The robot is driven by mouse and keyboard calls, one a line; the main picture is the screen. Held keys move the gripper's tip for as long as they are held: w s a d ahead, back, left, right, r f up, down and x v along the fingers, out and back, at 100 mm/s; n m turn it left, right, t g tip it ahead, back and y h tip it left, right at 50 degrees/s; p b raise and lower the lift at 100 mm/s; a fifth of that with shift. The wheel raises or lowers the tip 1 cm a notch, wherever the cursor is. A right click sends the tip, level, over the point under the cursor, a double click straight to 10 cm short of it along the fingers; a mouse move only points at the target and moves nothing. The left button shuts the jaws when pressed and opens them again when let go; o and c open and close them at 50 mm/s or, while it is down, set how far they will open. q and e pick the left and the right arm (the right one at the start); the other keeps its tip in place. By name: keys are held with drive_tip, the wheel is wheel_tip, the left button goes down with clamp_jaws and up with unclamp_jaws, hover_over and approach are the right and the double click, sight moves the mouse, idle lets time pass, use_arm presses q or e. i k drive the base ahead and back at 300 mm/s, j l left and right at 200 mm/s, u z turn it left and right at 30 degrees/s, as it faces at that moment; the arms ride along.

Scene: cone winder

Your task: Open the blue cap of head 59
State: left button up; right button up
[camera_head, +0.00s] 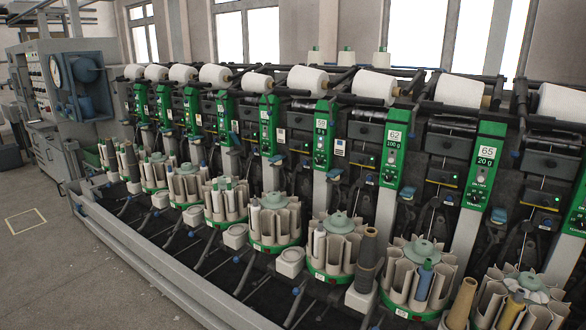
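The green panel of head 59 (321,137) stands near the middle of the row, its small number plate at the top. A small blue cap (335,173) shows just below and to the right of this panel. It is too small to tell whether it is open or shut. A round magazine (335,245) with light tubes stands below, in front of the machine. Neither of my grippers is in view.
Green panels of head 62 (393,155) and head 65 (485,165) stand to the right, with more heads to the left. White yarn cones (307,79) line the top. A grey rail (150,265) runs along the front. Open floor (50,270) lies at left.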

sight(278, 156)
drive_tip(key=i+j, duration=0.35)
drive_tip(key=j, duration=0.2)
drive_tip(key=i+j+z, duration=0.1)
drive_tip(key=i+j, duration=0.65)
drive_tip(key=j, duration=0.3)
drive_tip(key=i+j+z, duration=0.1)
drive_tip(key=i+j, duration=0.25)
drive_tip(key=j, duration=0.25)
drive_tip(key=i+j, duration=0.3)
drive_tip(key=j, duration=0.25)
drive_tip(key=i+j+z, duration=0.1)
drive_tip(key=i+j, duration=0.25)
drive_tip(key=j, duration=0.25)
drive_tip(key=i+j, duration=0.3)
drive_tip(key=j, duration=0.3)
drive_tip(key=i+j+z, duration=0.1)
drive_tip(key=i+j, duration=0.2)
drive_tip(key=j, duration=0.35)
